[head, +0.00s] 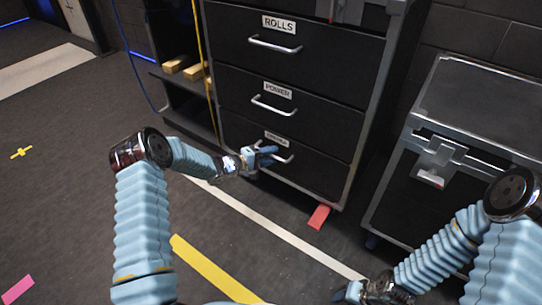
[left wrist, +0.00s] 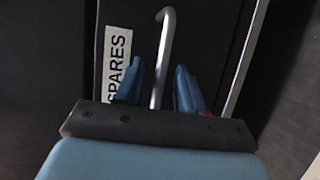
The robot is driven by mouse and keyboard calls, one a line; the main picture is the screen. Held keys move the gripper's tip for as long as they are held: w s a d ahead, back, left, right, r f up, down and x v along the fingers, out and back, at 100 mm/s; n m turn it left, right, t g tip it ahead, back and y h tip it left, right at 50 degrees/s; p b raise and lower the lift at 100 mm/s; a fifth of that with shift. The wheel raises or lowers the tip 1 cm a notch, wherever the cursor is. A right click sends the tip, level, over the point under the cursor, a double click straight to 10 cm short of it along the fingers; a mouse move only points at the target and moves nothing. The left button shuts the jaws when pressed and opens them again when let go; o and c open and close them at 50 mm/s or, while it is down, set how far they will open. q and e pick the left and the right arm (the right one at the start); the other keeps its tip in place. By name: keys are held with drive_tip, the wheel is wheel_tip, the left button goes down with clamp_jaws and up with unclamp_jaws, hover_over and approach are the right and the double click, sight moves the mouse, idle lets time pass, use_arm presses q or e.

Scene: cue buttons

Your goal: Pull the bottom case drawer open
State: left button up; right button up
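The bottom drawer (head: 312,172) of the dark case sits flush in its frame. Its label reads SPARES (left wrist: 117,62) in the left wrist view and is partly covered by my gripper in the head view. Its silver bar handle (left wrist: 166,30) also shows in the head view (head: 287,158). My left gripper (head: 266,154) is at this handle. In the left wrist view its two blue fingers (left wrist: 158,80) are apart, one on each side of the bar, with gaps visible. My right gripper (head: 372,292) is low at the bottom edge, away from the case; its fingers are unclear.
Above are the POWER drawer (head: 325,120) and the ROLLS drawer (head: 340,60), both shut. A silver-edged trunk (head: 480,110) stands to the right. A red tape piece (head: 319,217) lies before the case. The floor in front is clear, with white and yellow tape (head: 210,270).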

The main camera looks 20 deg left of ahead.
use_arm(q)
drive_tip(key=shift+w+d, duration=0.25)
clamp_jaws()
drive_tip(key=shift+s+a+f, duration=0.1)
drive_tip(key=shift+s, duration=0.05)
